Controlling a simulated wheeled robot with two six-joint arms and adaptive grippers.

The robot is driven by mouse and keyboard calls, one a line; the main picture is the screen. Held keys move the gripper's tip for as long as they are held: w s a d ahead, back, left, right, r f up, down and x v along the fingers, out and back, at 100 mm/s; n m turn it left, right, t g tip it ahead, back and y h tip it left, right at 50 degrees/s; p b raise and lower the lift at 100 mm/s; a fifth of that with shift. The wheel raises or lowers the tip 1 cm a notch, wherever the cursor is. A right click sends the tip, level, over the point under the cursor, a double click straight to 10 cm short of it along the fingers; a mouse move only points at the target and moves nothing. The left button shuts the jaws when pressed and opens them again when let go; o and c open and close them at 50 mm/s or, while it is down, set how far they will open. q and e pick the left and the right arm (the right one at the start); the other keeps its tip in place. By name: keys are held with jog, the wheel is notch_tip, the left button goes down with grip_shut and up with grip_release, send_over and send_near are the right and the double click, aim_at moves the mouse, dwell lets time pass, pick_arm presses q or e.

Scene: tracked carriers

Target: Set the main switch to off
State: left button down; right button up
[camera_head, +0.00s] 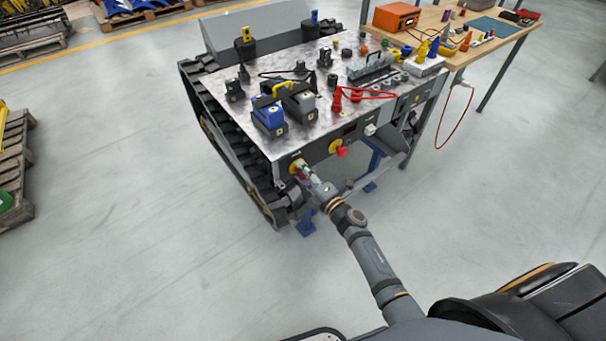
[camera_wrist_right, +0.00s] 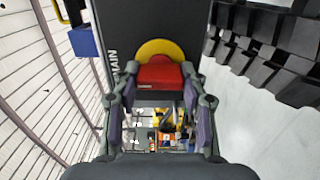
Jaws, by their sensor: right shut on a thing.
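The main switch is a red handle (camera_wrist_right: 159,76) on a yellow round plate (camera_wrist_right: 160,49), with the word MAIN beside it on the dark panel. In the head view its yellow plate (camera_head: 295,166) shows at the left of the carrier's front panel, and my gripper hides most of the handle. My right gripper (camera_head: 302,171) reaches up to it from the front. In the wrist view its fingers (camera_wrist_right: 159,90) are closed on the two sides of the red handle. The switch's exact setting cannot be told. My left gripper is not in view.
A second red switch (camera_head: 341,151) sits on the same panel to the right. The tracked carrier's top (camera_head: 310,112) holds blue and grey battery blocks, red cables and fittings. A wooden workbench (camera_head: 460,50) stands behind at the right. The floor in front is clear.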

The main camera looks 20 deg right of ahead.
dwell(0.4)
jog(key=o, duration=1.1)
jog(key=shift+o, duration=0.2)
jog(key=shift+s+d+f, duration=0.1)
jog(key=shift+s+d, duration=0.05)
jog(key=shift+s, duration=0.25)
jog(key=v, duration=1.1)
jog(key=shift+s, duration=0.1)
